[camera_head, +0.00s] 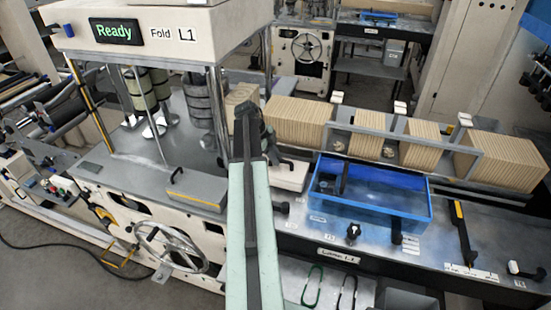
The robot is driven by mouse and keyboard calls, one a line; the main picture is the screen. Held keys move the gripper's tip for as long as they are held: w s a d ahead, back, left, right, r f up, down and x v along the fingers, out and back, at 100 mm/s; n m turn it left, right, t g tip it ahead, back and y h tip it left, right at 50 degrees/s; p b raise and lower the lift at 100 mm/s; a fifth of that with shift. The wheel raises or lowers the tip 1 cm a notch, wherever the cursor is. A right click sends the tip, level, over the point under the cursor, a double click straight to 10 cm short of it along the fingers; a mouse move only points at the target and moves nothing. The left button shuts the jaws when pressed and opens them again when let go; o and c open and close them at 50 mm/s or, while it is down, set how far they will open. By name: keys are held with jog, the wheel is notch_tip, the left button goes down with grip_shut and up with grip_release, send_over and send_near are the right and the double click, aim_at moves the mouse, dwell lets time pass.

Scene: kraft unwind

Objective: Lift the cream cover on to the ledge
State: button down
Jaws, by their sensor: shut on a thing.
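The cream cover (289,176) is a small pale block with a dark handle on top, just right of my arm near the middle of the view. My gripper (272,146) is at the far end of my pale green arm, at the cover's handle. It is shut on the cover; the fingertips are small, dark and partly hidden by my arm. The cover's left end is also behind my arm. I cannot tell whether the cover touches the surface below. A grey ledge-like plate (198,188) with a yellow front edge and dark handle lies to the left.
A blue open tray (425,210) stands close right of the cover. Rows of kraft-brown stacks (299,122) run behind it in a grey frame. The machine's "Ready" housing (190,30) overhangs at upper left on metal posts. A handwheel (171,246) is below.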

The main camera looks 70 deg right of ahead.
jog(key=shift+r+p, duration=1.3)
jog(key=shift+r, duration=0.25)
dwell(4.5)
notch_tip(320, 180, down, 5)
jog(key=b, duration=0.5)
jog(key=shift+f, duration=0.15)
jog(key=shift+a, duration=0.1)
